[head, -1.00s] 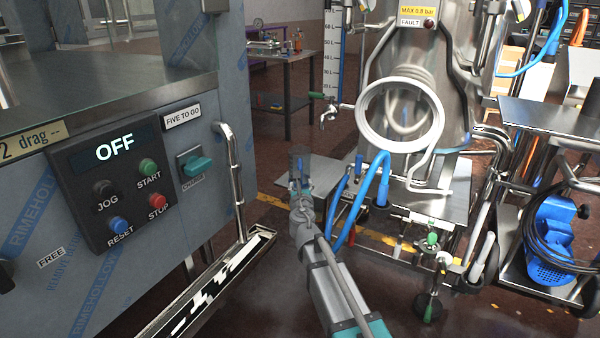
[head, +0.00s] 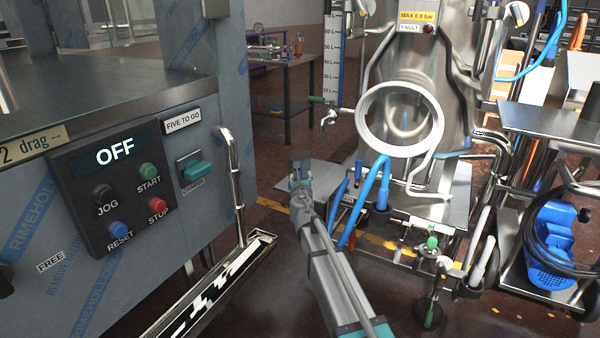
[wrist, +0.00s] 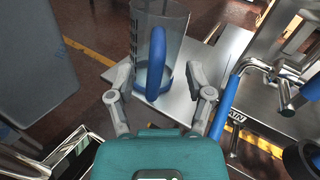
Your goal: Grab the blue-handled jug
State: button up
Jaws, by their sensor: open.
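The jug (wrist: 178,22) is a clear, smoky, tall vessel with dark marks on its side and a thick blue handle (wrist: 155,62). In the wrist view it stands on a pale metal plate (wrist: 182,106), its handle facing me. My gripper (wrist: 160,76) is open, one finger on each side of the handle, with gaps showing on both sides. In the head view my gripper (head: 299,184) is at the plate's left end, and the jug is hard to make out there.
A steel vessel (head: 450,90) with a white hose loop (head: 368,128) stands right of my arm. Blue hoses (head: 383,178) rise close to my gripper's right. A control cabinet (head: 215,150) with a rail stands left. A blue pump (head: 550,240) is far right.

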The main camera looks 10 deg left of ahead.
jog(key=shift+w, duration=0.4)
jog(key=shift+x, duration=2.6)
jog(key=shift+a, duration=0.15)
grip_shut()
